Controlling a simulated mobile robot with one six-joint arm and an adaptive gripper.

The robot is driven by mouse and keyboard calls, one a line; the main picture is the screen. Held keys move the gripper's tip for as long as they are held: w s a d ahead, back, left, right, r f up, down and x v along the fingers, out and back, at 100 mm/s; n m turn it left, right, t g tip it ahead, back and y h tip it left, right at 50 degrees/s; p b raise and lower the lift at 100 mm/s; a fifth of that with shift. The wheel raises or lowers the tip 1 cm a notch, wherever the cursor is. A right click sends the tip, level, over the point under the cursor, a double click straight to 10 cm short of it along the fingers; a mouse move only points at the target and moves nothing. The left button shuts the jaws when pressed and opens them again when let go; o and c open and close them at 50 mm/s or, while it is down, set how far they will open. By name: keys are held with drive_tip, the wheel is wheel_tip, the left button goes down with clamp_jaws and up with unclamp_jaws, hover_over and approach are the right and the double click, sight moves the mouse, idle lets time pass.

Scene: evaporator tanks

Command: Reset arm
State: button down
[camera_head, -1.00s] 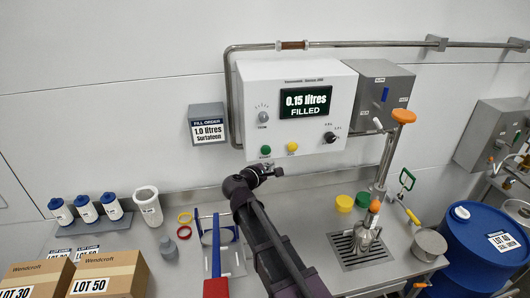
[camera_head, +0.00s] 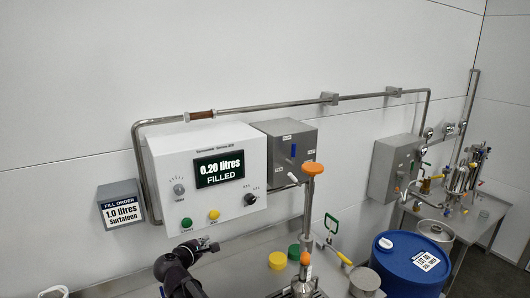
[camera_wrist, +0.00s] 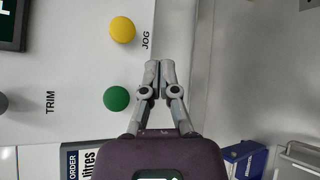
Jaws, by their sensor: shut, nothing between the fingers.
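My gripper (camera_wrist: 157,75) is shut with nothing between its fingers. In the wrist view its fingertips are beside the green button (camera_wrist: 116,98) and the yellow button (camera_wrist: 122,29) of the white control box. Whether they touch the panel I cannot tell. In the head view my gripper (camera_head: 211,246) is small, just below the white control box (camera_head: 165,160) and under its buttons. The box's display (camera_head: 219,168) reads 0.20 litres FILLED.
A grey fill order sign (camera_head: 120,205) hangs left of the box. A grey box (camera_head: 290,150) adjoins it on the right. An orange-topped post (camera_head: 308,205), yellow and green caps (camera_head: 278,260) and a blue drum (camera_head: 405,265) stand to the right. A pipe runs above along the wall.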

drive_tip(key=s+d+f+m+g+h, duration=0.1)
drive_tip(key=d+f+m+g, duration=0.35)
drive_tip(key=d, duration=0.75)
drive_tip(key=s+d+f+m+g+h, duration=0.1)
drive_tip(key=d+f+m+g, duration=0.4)
drive_tip(key=d, duration=0.7)
drive_tip(key=s+d+f+m+g+y, duration=0.2)
drive_tip(key=s+d+m+y, duration=0.1)
drive_tip(key=s+d+m, duration=0.2)
drive_tip(key=s+d+f+m+g+y, duration=0.1)
drive_tip(key=s+d+m+g+y, duration=0.1)
drive_tip(key=s+d+m, duration=0.4)
drive_tip(key=shift+s+d+f+y, duration=0.35)
drive_tip(key=shift+s+d+y, duration=0.15)
drive_tip(key=shift+s+d, duration=1.1)
drive_tip(key=shift+w+d+g, duration=0.25)
idle(2.6)
